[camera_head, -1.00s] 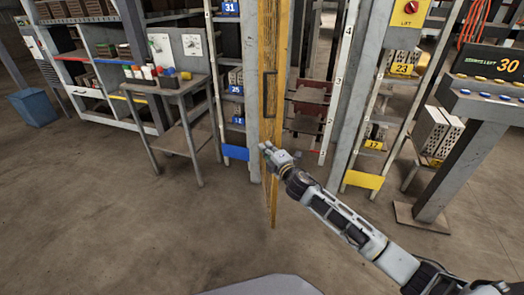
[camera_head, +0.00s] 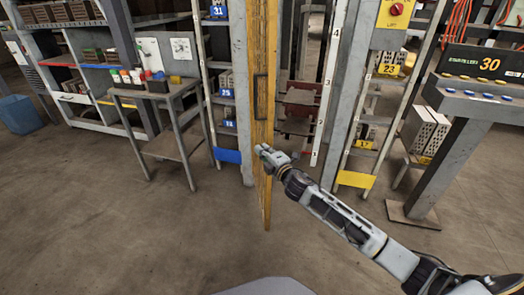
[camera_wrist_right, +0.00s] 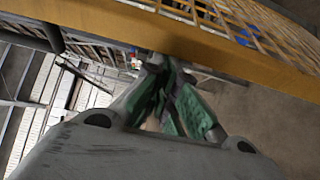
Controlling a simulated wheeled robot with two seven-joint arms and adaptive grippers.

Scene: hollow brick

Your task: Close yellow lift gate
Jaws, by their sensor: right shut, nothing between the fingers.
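The yellow lift gate (camera_head: 263,60) stands swung open, seen nearly edge-on in the head view, with a dark handle (camera_head: 261,97) on its face. It hangs near the grey post left of the lift opening. My right gripper (camera_head: 262,151) is shut and empty at the gate's lower half; it appears against or very close to it. In the wrist view the yellow gate frame (camera_wrist_right: 130,25) with its mesh crosses just beyond the shut fingers (camera_wrist_right: 168,75). Whether they touch cannot be told. My left gripper is not in view.
A grey workbench (camera_head: 160,90) with small colored containers stands at left, and a blue bin (camera_head: 18,114) beyond it. A grey post with a red lift switch (camera_head: 396,9) and a counter console (camera_head: 480,95) stand at right. The floor in front is clear.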

